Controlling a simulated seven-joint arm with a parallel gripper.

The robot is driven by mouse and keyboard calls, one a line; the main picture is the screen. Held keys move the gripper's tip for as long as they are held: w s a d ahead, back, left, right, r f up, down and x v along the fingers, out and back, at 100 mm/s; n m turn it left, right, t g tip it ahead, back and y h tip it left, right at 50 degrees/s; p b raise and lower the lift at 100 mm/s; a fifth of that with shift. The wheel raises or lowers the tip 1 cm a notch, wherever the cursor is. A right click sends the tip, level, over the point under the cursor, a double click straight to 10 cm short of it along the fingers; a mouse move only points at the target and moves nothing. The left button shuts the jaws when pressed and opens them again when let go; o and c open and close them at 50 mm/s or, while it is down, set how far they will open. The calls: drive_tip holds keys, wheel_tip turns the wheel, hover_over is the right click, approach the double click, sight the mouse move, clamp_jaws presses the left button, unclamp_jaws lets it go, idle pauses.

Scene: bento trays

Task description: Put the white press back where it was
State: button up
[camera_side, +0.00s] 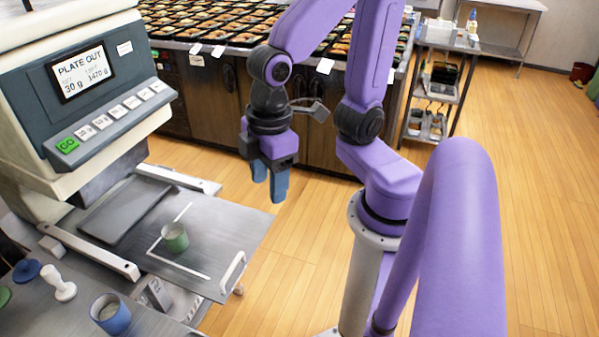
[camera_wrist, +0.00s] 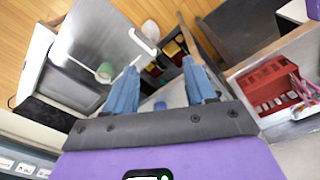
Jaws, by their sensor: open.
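I cannot make out the white press in the wrist view. My gripper (camera_side: 268,182) hangs in the air, fingers down, right of the machine's pull-out tray and far from the white press. Its two blue fingers are apart with nothing between them, as the wrist view (camera_wrist: 159,66) also shows.
A green press (camera_side: 4,296) is at the left edge. Bento trays (camera_side: 215,25) cover the back counter.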

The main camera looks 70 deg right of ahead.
drive_tip(key=s+d+n, duration=0.1)
drive_tip(key=s+d, duration=0.3)
drive_tip(key=shift+s+f, duration=0.3)
drive_tip(key=shift+f, duration=0.1)
idle(1.0)
